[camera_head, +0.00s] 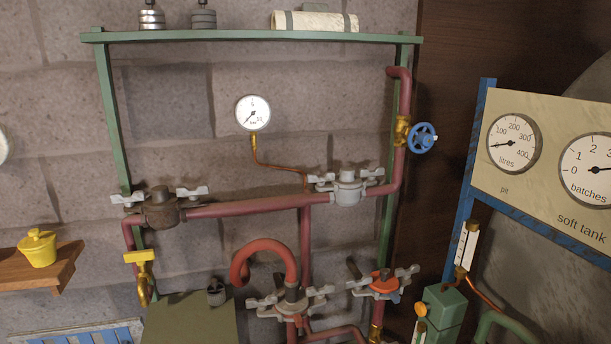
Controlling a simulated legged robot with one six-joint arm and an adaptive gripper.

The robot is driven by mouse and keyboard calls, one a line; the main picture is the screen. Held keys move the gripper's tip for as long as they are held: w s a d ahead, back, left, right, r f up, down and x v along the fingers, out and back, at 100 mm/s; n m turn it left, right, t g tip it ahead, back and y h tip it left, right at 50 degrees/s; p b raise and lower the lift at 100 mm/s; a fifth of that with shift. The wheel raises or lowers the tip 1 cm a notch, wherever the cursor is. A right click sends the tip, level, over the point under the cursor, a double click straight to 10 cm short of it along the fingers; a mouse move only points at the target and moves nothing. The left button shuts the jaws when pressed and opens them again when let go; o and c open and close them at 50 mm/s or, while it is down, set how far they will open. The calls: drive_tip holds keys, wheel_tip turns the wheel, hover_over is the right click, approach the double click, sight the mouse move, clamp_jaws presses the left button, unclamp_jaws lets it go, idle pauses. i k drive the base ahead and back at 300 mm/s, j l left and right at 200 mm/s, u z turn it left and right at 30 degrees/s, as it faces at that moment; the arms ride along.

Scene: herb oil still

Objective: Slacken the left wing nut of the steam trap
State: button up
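Several pipe fittings each carry a pair of pale wing nuts, and no label shows which is the steam trap. A dark brown fitting (163,212) at left has a left wing nut (128,199) and a right wing nut (192,192). A grey fitting (347,190) at upper right has a left wing nut (321,180). A lower fitting (291,296) under a bent red pipe has a left wing nut (265,302). An orange-topped fitting (381,283) has a left wing nut (360,284). How tight they are cannot be seen. My gripper is not in view.
Red pipes (250,207) run along a green frame (108,115) against the stone wall. A pressure gauge (253,112) and a blue handwheel (422,138) sit above. A yellow-handled valve (139,257) hangs low at left. A gauge panel (548,150) stands at right.

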sight(128, 200)
drive_tip(key=u, duration=1.35)
drive_tip(key=i+j, duration=0.1)
drive_tip(key=j, duration=0.2)
drive_tip(key=i+j+z, duration=0.1)
drive_tip(key=j, duration=0.6)
drive_tip(key=i+j+z, duration=0.4)
drive_tip(key=i+j, duration=0.2)
drive_tip(key=i+j+z, duration=0.2)
drive_tip(key=j, duration=0.35)
